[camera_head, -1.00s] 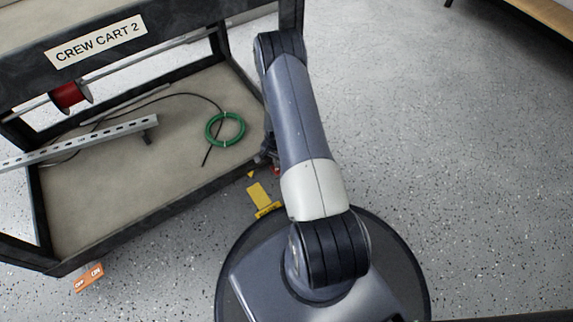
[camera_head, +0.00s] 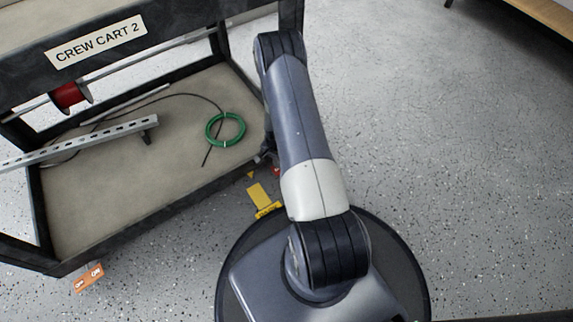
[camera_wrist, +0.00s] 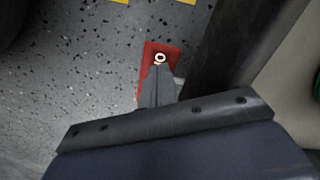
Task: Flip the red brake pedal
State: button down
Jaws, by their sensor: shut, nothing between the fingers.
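The red brake pedal (camera_wrist: 149,60) lies low beside the cart's dark post in the wrist view. A white ring mark shows near its far end. A small red bit of it (camera_head: 276,171) shows beside my arm in the head view. My gripper (camera_wrist: 159,70) is shut and empty. Its fingertips lie over the red pedal in the wrist view, just short of the white ring, and hide part of it. I cannot tell whether they touch it. In the head view my arm hides most of the gripper.
Crew Cart 2 (camera_head: 100,42) stands at the left, with a green cable coil (camera_head: 226,129), a slotted rail (camera_head: 90,143) and a red spool (camera_head: 70,94). Open floor (camera_head: 440,150) lies to the right.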

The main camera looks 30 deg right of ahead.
jog(key=shift+f+b, duration=0.5)
jog(key=shift+f, duration=0.1)
dwell(0.7)
jog(key=shift+r, duration=0.15)
notch_tip(320, 180, up, 7)
jog(key=p, duration=0.4)
dwell(0.4)
notch_tip(320, 180, down, 7)
jog(key=b, duration=0.4)
dwell(0.5)
